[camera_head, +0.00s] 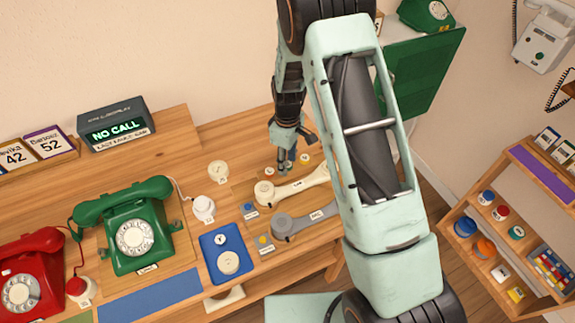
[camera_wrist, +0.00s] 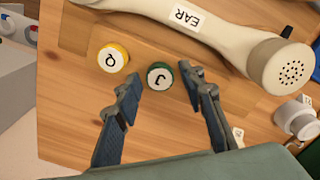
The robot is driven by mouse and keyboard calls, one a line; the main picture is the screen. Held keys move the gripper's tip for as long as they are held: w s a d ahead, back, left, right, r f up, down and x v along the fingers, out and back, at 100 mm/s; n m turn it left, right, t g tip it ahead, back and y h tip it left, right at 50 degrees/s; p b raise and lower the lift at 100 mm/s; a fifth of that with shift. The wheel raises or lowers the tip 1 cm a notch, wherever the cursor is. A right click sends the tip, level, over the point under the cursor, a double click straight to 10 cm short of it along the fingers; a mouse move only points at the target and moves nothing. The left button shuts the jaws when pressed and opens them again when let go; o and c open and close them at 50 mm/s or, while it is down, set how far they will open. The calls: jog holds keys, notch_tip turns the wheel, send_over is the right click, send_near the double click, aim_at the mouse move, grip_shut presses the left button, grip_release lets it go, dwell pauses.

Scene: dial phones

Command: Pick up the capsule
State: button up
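Two small round capsule-like pieces lie on the wooden board in the wrist view: a green-rimmed one marked J (camera_wrist: 160,76) and a yellow-rimmed one marked Q (camera_wrist: 112,58). My gripper (camera_wrist: 163,84) is open, with its blue-padded fingertips on either side of the J piece in the picture. I see no contact, and the height above the board is unclear. In the head view my gripper (camera_head: 290,150) points down beside the cream handset (camera_head: 290,187), partly hiding the small pieces. The cream handset marked EAR (camera_wrist: 195,22) lies beyond them in the wrist view.
A grey handset (camera_head: 305,220), a blue tray (camera_head: 228,262) with round pieces, and a green dial phone (camera_head: 135,230) stand left of my arm. A wooden shelf (camera_head: 500,235) holds small jars at far right.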

jog(key=c, duration=0.8)
jog(key=shift+o, duration=0.2)
jog(key=shift+r, duration=0.15)
